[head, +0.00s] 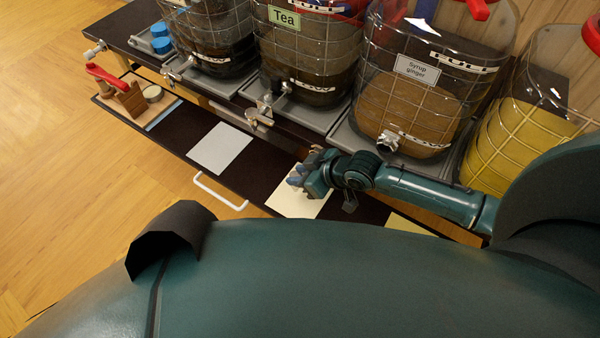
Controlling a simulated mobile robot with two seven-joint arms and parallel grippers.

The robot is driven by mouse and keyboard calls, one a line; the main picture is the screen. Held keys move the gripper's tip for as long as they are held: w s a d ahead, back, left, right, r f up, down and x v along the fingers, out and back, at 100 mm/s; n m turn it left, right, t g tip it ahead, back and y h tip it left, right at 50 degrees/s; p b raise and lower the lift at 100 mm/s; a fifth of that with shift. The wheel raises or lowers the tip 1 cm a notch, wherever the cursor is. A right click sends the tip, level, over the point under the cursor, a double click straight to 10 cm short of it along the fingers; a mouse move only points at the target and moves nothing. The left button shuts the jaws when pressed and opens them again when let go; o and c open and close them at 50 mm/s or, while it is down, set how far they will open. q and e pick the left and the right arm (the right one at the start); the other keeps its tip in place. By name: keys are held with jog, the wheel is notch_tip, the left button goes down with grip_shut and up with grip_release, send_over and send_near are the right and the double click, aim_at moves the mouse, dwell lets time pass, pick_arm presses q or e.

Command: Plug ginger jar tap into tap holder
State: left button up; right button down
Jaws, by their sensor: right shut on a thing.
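The ginger jar (405,95) is a large glass jar with a wire grid, brown liquid and a "Syrup ginger" label. A metal fitting (388,141), seemingly its tap holder, sticks out low on its front. My right gripper (301,178) is left of and below this fitting, apart from it, over a pale sheet. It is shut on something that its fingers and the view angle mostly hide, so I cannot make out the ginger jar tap. My left gripper is not in view.
The tea jar (308,50) stands left of the ginger jar, with a metal tap (258,116) in front. A yellow jar (530,110) stands at the right. A wooden board (128,100) with a red-handled item lies far left. A white sheet (221,148) lies on the dark lower shelf.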

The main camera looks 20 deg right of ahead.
jog(key=shift+w+d+r, duration=0.1)
jog(key=shift+w+d, duration=0.1)
jog(key=shift+d, duration=0.05)
jog(key=c, duration=1.2)
grip_release()
jog(key=shift+o, duration=0.9)
jog(key=shift+a, duration=0.1)
jog(key=shift+o, duration=0.3)
jog(key=shift+s, duration=0.1)
jog(key=shift+p+v, duration=2.15)
jog(key=shift+p, duration=0.15)
